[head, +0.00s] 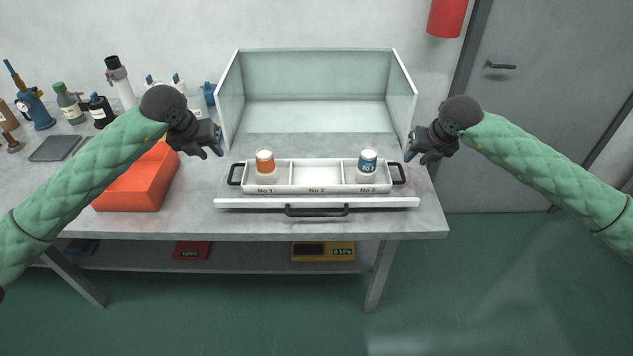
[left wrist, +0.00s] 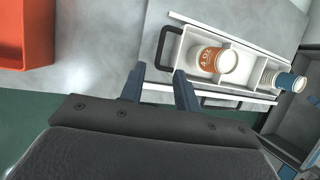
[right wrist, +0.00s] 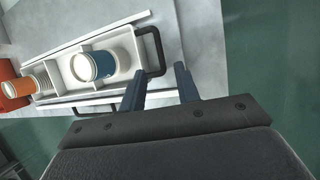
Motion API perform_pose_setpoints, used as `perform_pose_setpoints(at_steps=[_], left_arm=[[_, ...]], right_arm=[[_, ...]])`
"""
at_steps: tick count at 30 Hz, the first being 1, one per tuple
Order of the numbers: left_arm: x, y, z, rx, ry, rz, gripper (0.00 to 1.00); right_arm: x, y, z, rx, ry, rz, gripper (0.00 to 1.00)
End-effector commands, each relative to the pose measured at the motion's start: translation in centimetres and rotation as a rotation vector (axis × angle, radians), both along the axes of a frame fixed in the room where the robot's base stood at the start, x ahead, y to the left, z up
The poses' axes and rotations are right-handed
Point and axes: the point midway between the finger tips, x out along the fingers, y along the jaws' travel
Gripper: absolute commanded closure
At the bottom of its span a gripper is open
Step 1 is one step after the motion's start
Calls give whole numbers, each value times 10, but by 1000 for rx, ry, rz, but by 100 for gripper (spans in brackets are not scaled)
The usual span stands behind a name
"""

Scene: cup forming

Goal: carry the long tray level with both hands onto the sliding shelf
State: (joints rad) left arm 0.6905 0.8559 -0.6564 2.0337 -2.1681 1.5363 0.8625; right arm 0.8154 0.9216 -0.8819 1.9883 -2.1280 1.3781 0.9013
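The long white tray (head: 317,187) sits level behind the white front edge of the sliding shelf (head: 250,203), seemingly on the shelf. Its compartments are marked No 1, No 2 and No 3. An orange-banded cup (head: 265,161) stands in No 1 and a blue-banded cup (head: 368,163) in No 3; No 2 is empty. My left gripper (head: 213,150) is open and empty, above and outside the tray's left black handle (left wrist: 167,45). My right gripper (head: 414,155) is open and empty, above and outside the right black handle (right wrist: 154,50). Both appear apart from the handles.
An open-fronted clear-walled enclosure (head: 315,85) stands behind the tray. The shelf front has a black pull handle (head: 317,210). An orange bin (head: 138,182) is at the left, with several bottles behind it. The table's right edge lies just beyond the tray.

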Motion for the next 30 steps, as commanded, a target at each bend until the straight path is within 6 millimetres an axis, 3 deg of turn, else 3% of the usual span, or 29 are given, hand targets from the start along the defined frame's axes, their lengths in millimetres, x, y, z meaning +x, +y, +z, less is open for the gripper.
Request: perform_pose_setpoints(at_steps=[9, 25, 28, 30], left_arm=[[0, 0, 0, 0, 0, 0, 68], [0, 0, 0, -2, 0, -1, 68], [-3, -10, -4, -32, 2, -20, 68], [-8, -28, -9, -91, -2, -57, 68]], right_arm=[[-13, -6, 29, 0, 1, 0, 68], [-13, -6, 30, 2, 2, 1, 68], [-16, 5, 27, 33, 3, 21, 68], [-23, 24, 21, 92, 7, 57, 68]])
